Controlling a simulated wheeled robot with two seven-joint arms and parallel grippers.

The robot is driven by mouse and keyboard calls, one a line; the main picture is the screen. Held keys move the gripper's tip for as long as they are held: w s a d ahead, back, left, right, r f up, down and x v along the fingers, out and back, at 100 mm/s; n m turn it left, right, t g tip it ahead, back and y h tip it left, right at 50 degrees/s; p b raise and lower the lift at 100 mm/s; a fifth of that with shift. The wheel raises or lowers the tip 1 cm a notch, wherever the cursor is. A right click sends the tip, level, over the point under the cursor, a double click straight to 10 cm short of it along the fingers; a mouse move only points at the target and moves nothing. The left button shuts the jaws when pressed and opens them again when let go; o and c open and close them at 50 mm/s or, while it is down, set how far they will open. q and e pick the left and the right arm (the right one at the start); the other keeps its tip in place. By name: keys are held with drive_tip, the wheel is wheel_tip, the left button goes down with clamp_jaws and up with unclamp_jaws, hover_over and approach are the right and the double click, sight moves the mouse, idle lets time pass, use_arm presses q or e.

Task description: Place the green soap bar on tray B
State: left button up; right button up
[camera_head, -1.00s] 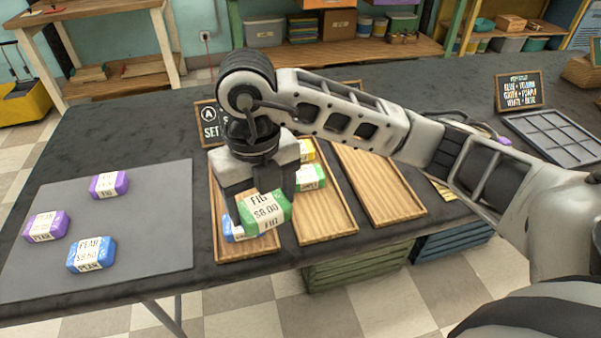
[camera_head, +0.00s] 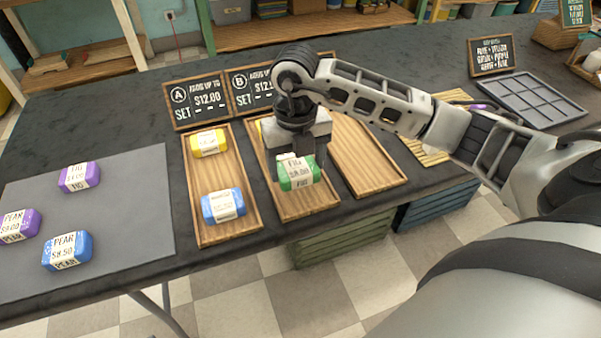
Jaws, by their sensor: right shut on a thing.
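The green soap bar (camera_head: 298,173) has a white label reading FIG. My right gripper (camera_head: 302,158) points down and is shut on it, over the lower middle of tray B (camera_head: 311,211), the second wooden tray from the left. I cannot tell whether the bar touches the tray. A yellow bar (camera_head: 260,128) at the far end of tray B is mostly hidden by my gripper. The sign for tray B (camera_head: 251,91) stands behind it. My left gripper is not in view.
Tray A (camera_head: 227,230), to the left, holds a yellow bar (camera_head: 208,142) and a blue bar (camera_head: 223,205). An empty wooden tray (camera_head: 366,160) lies right of tray B. A grey mat (camera_head: 120,215) at left holds two purple bars and a blue one.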

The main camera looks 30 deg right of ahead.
sight(301, 164)
drive_tip(key=shift+d+f, duration=0.4)
drive_tip(key=shift+f, duration=0.05)
wheel_tip(301, 164, down, 3)
drive_tip(key=shift+w+d+f, duration=0.1)
drive_tip(key=shift+f, duration=0.05)
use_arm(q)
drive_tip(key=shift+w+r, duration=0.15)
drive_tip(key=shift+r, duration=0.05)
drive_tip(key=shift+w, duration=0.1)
use_arm(e)
drive_tip(key=shift+f, duration=0.2)
drive_tip(key=o, duration=1)
drive_tip(key=shift+r, duration=0.2)
